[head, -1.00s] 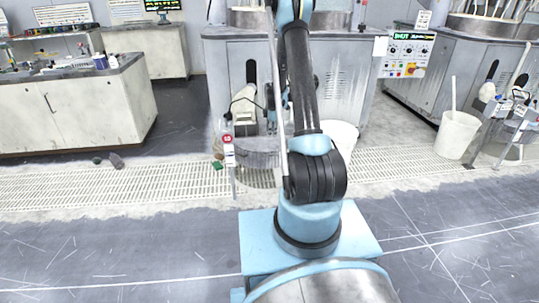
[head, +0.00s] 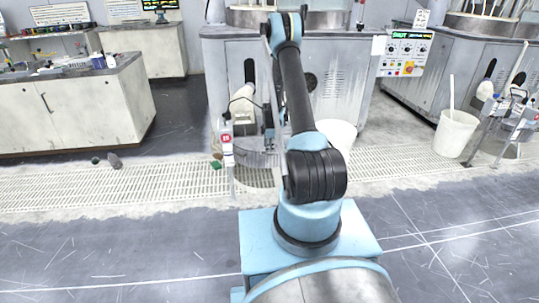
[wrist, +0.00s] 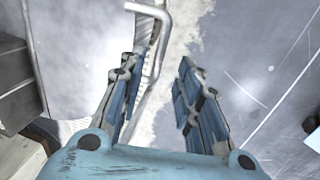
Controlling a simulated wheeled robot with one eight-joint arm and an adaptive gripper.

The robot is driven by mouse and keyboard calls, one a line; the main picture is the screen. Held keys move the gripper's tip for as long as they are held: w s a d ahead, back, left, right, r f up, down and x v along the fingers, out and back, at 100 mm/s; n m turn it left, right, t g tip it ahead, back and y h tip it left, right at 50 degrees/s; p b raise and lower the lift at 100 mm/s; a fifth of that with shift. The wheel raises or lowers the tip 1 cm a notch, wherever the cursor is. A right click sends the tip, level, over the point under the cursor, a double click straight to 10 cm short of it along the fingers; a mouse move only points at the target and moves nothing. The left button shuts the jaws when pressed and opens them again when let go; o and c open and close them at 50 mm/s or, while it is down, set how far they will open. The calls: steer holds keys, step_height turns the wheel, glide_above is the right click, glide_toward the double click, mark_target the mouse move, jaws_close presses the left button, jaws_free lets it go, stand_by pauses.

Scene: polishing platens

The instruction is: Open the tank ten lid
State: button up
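A grey round tank (head: 257,159) stands low on the floor grating behind a thin post. A small red-and-white label (head: 226,138) is on that post; its number is too small to read surely. I cannot clearly tell the tank's lid from its body. My gripper (head: 270,138) hangs over the tank, partly hidden by my arm. In the wrist view my gripper (wrist: 163,55) is open, with nothing held between its fingers. A bent metal bar (wrist: 158,55) runs beside the left finger; I cannot tell whether they touch. A grey smooth surface (wrist: 75,50) lies left of it.
A large grey machine (head: 345,85) stands behind the tank, with a control panel (head: 405,52) at its right. A white bucket (head: 456,133) is at the right. A lab bench (head: 65,110) is at the left. The front floor is clear.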

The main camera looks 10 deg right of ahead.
mark_target(269, 155)
steer(key=shift+w+f, duration=0.2)
steer(key=shift+f, duration=0.7)
steer(key=shift+w+f, duration=0.15)
steer(key=shift+f, duration=0.8)
steer(key=shift+w+f, duration=0.2)
steer(key=shift+f, duration=0.7)
jaws_close()
